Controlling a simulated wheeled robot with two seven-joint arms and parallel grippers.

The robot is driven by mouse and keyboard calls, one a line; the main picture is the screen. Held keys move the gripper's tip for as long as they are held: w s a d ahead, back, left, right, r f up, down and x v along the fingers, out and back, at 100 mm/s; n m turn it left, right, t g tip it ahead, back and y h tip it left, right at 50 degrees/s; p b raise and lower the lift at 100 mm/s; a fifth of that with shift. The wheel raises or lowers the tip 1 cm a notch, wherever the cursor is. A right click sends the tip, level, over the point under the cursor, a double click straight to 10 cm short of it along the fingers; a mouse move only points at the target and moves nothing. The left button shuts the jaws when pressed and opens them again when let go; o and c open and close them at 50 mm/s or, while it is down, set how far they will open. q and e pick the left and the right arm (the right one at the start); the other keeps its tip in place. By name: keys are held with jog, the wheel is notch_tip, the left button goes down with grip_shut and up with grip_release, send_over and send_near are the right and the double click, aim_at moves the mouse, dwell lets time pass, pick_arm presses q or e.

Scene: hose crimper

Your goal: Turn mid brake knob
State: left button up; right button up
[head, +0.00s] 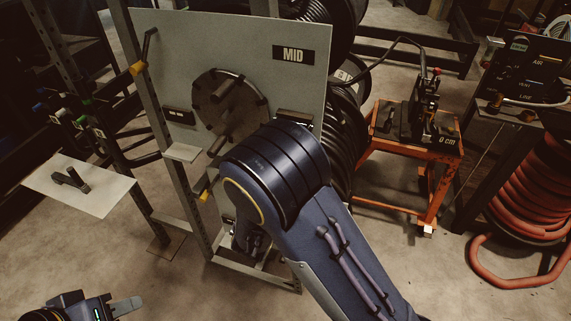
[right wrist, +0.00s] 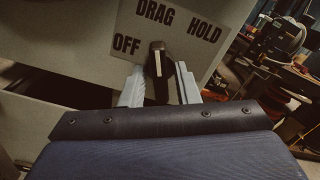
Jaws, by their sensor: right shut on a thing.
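The brake knob (right wrist: 158,62) is a dark knob with a pale pointer line, in front of a plate (right wrist: 185,22) lettered OFF, DRAG and HOLD in the right wrist view. Its line points up, roughly towards DRAG. My right gripper (right wrist: 160,82) has one pale finger on each side of the knob and is shut on it. In the head view my right arm hides the knob and that gripper. A grey panel with a MID sign (head: 293,54) stands above there. My left gripper (head: 112,307) is at the bottom left, only partly in view, away from the panel.
A round flanged hub (head: 215,88) is on the MID panel. A small pale shelf (head: 80,185) stands left. An orange bench (head: 410,150) and red hose coils (head: 535,190) are to the right.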

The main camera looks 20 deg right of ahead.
jog(key=shift+n, duration=0.5)
jog(key=shift+p, duration=0.3)
jog(key=o, duration=0.6)
jog(key=b+v, duration=0.1)
jog(key=v, duration=0.6)
jog(key=shift+s+a, duration=0.25)
jog(key=shift+s, duration=0.1)
